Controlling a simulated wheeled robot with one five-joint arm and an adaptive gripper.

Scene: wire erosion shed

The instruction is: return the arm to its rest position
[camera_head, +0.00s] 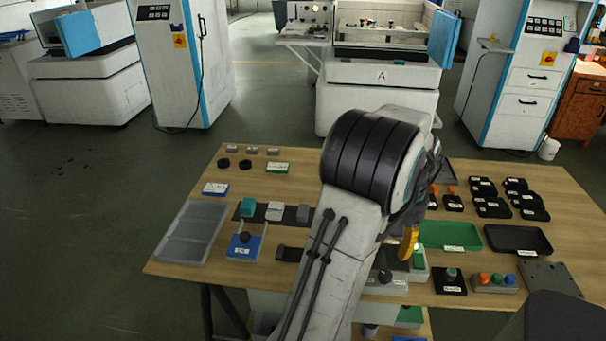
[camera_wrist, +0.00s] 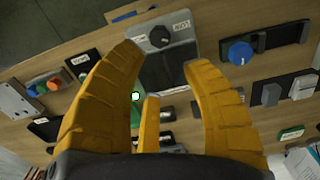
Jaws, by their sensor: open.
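My arm reaches out over the wooden table (camera_head: 200,255) in the head view. Its pale link and black ribbed joint cover the middle of the tabletop. My gripper (camera_head: 411,242) points down over the right-centre of the table, and only part of a yellow finger shows there. In the wrist view my gripper (camera_wrist: 160,64) has its yellow fingers spread wide with nothing held between them. Beyond the fingertips is a grey unit with a black knob (camera_wrist: 160,37). I cannot tell the exact gap between the fingers and this unit.
A green tray (camera_head: 450,235) and a black tray (camera_head: 518,240) lie right of my arm, with several black parts (camera_head: 482,187) behind. A grey tray (camera_head: 188,233) and a blue-based knob unit (camera_head: 244,245) lie left. White machines (camera_head: 378,92) stand beyond open floor.

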